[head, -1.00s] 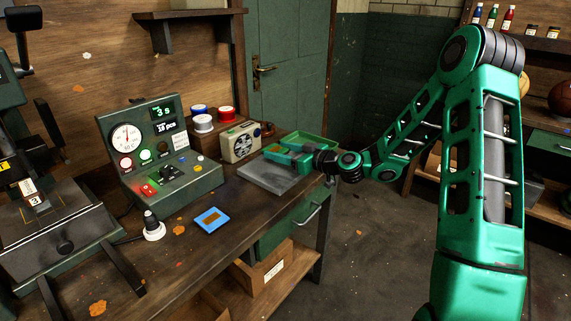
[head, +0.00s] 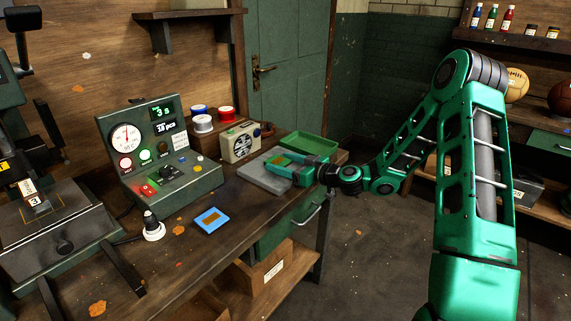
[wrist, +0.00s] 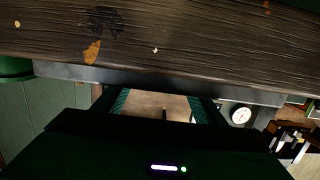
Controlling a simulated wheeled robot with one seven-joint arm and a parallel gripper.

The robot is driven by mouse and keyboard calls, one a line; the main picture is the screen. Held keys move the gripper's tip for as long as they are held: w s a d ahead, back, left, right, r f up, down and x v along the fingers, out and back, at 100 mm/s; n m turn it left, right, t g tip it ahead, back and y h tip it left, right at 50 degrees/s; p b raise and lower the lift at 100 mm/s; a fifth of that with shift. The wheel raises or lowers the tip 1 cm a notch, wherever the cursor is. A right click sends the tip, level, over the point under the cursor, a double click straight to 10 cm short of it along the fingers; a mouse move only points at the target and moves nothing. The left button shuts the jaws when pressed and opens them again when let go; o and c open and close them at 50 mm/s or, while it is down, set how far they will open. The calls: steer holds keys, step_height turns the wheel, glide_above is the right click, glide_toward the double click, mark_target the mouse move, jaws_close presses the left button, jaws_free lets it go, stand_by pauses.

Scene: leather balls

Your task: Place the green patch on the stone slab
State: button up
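The green patch (head: 281,161), with an orange-brown middle, is between the fingers of my gripper (head: 283,161) in the head view. My gripper looks shut on it, though the green fingers blend with it and hide much of its outline. Patch and gripper are over the right part of the grey stone slab (head: 256,180). I cannot tell whether the patch touches the slab.
The green tray (head: 318,144) lies behind the slab, close to the gripper. A radio (head: 240,143) stands behind the slab. The control box (head: 165,160) is to the left. A blue patch (head: 212,219) lies on the bare wooden bench (head: 185,245) in front.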

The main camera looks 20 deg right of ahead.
steer(key=shift+o, duration=0.2)
steer(key=v, duration=1.2)
steer(key=shift+r, duration=0.1)
